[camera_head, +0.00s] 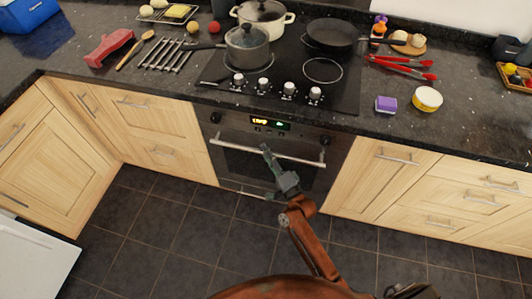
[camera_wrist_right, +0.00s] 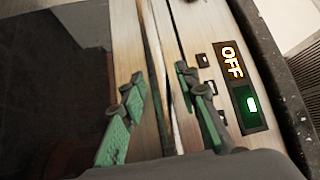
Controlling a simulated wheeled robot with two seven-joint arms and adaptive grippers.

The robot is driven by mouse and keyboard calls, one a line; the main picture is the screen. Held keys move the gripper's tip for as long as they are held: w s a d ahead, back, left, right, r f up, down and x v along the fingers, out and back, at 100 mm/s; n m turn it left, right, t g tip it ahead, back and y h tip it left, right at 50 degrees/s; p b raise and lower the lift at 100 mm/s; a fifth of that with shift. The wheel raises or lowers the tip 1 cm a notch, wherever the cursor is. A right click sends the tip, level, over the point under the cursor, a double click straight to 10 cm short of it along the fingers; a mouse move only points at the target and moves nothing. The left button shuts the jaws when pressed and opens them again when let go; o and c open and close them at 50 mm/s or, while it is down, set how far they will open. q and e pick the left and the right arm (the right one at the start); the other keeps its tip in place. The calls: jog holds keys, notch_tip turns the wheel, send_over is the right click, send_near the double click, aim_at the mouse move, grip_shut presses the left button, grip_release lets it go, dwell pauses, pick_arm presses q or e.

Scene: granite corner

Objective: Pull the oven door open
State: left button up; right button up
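The oven (camera_head: 225,160) is set into the counter below the cooktop, and its door looks closed. Its long silver handle (camera_head: 225,145) runs across the top of the door. My right gripper (camera_head: 266,152) is at the middle of the handle. In the right wrist view, my right gripper (camera_wrist_right: 160,76) is open, with its green-padded fingers on either side of the narrow handle bar (camera_wrist_right: 156,50). Contact with the bar cannot be told. The dark door glass (camera_wrist_right: 50,90) shows at the left of that view. My left gripper is not in view.
The cooktop (camera_head: 285,65) above holds a grey pot (camera_head: 247,47), a cream pot (camera_head: 262,15) and a black pan (camera_head: 333,34). Wooden cabinets (camera_head: 380,180) flank the oven. The tiled floor (camera_head: 175,225) before the door is clear except for my arm. The oven display (camera_wrist_right: 240,85) is lit.

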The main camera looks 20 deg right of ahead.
grip_shut()
dwell(0.5)
